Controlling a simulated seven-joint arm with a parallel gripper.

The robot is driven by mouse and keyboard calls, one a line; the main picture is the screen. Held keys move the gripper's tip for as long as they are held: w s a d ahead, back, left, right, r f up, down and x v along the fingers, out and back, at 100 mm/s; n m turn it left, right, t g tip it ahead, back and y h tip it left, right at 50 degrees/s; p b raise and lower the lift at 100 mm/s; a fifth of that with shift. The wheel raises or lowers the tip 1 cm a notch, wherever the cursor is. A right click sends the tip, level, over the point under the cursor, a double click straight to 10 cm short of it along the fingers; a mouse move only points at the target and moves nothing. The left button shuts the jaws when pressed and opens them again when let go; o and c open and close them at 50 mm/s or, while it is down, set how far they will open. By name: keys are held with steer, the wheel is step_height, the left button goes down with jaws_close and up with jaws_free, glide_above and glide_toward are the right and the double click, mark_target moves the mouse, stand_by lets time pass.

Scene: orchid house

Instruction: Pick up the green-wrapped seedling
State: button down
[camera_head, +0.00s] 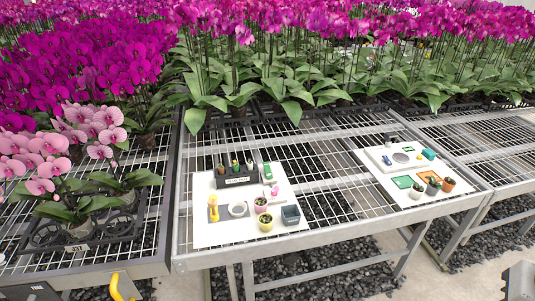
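A dark holder (236,181) with a pale label stands on the left white board. Several small seedlings stand in a row in it. The middle seedling (236,166) shows green and is the likeliest green-wrapped one, but it is too small to be sure of its wrap. Its neighbours are a brownish seedling (222,170) on the left and one with orange and green (249,164) on the right. The lower parts of all of them are hidden in the holder.
The left white board (215,234) also bears a yellow tool (213,207), a green object (267,170), a grey-blue bin (290,214) and small pots (265,222). A second board (375,175) lies right. Tall orchids crowd behind. The mesh bench (330,180) between the boards is clear.

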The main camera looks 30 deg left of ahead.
steer(key=c, duration=1.8)
jaws_free()
steer(key=shift+c, duration=0.2)
steer(key=o, duration=1)
steer(key=shift+o, duration=0.2)
